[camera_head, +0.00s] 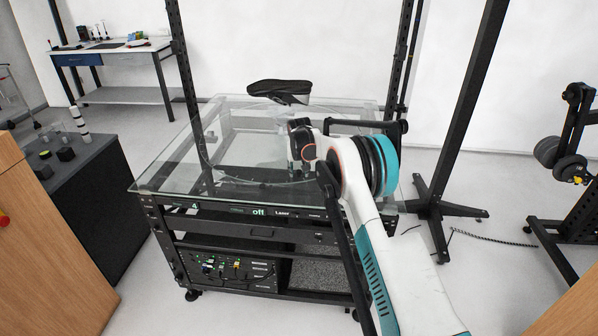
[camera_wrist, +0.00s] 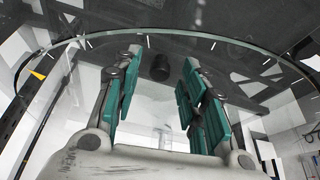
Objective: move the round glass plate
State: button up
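The round glass plate (camera_head: 232,137) lies on the glass top of a black wheeled cart; its thin clear outline is faint in the head view. Its rim with white tick marks arcs across the upper part of the wrist view (camera_wrist: 225,39). My gripper (camera_head: 294,168) points down over the plate's right half, and my arm hides part of it. In the wrist view my gripper (camera_wrist: 160,58) has its teal-padded fingers spread apart with nothing seen held between them. I cannot tell whether the fingers touch the glass.
A black shoe (camera_head: 280,90) appears at the plate's far side. The cart's glass top (camera_head: 158,178) is framed by dark posts (camera_head: 183,70). A dark cabinet (camera_head: 90,185) stands left, a workbench (camera_head: 120,52) back left. A dark stand (camera_head: 440,208) is at right.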

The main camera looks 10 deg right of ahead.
jog(key=shift+f, duration=0.1)
jog(key=shift+c, duration=0.6)
grip_shut()
